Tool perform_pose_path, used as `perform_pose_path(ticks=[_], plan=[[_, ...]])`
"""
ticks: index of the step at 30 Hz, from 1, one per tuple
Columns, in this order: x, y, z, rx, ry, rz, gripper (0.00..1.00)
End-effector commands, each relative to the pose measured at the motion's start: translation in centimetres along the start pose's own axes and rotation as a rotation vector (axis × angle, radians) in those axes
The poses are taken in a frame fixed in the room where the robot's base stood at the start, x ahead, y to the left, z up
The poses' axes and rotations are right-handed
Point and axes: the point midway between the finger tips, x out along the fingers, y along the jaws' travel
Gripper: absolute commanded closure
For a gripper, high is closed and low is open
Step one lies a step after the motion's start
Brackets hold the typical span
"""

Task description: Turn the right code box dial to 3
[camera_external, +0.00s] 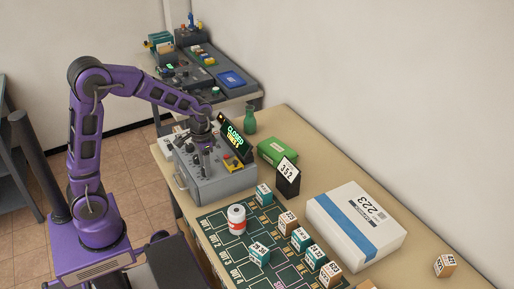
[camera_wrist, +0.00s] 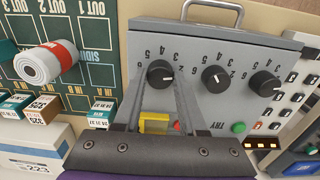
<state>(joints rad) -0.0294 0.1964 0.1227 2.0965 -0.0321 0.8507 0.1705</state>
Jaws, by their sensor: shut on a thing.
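The grey code box (camera_external: 214,184) stands on the table with a lit display (camera_external: 235,136) behind its panel, whose green text starts with "CLOSED". In the wrist view the panel appears turned round and has three black dials in a row. The dial at the picture's left (camera_wrist: 160,74) is the box's right dial, beside the table mat. My gripper (camera_wrist: 161,78) reaches down to it, its fingers closed on either side. The middle dial (camera_wrist: 215,77) and the far dial (camera_wrist: 263,83) stand free. The held dial's exact setting is hard to read.
A card reading 352 (camera_external: 288,177), a green box (camera_external: 277,151) and a green bottle (camera_external: 249,120) stand near the code box. A white roll with a red band (camera_external: 236,219) and small boxes are on the green mat (camera_external: 222,238). A large parcel (camera_external: 356,223) lies to the right.

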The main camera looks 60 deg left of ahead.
Motion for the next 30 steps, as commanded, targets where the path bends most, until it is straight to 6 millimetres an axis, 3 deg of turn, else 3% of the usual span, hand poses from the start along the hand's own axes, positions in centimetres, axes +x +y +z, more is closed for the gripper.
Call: perform_pose_path(ticks=[11,30], plan=[[-0.14,-0.01,-0.04,-0.085,0.001,-0.001,1.00],[-0.20,-0.01,-0.05,-0.555,0.002,0.000,1.00]])
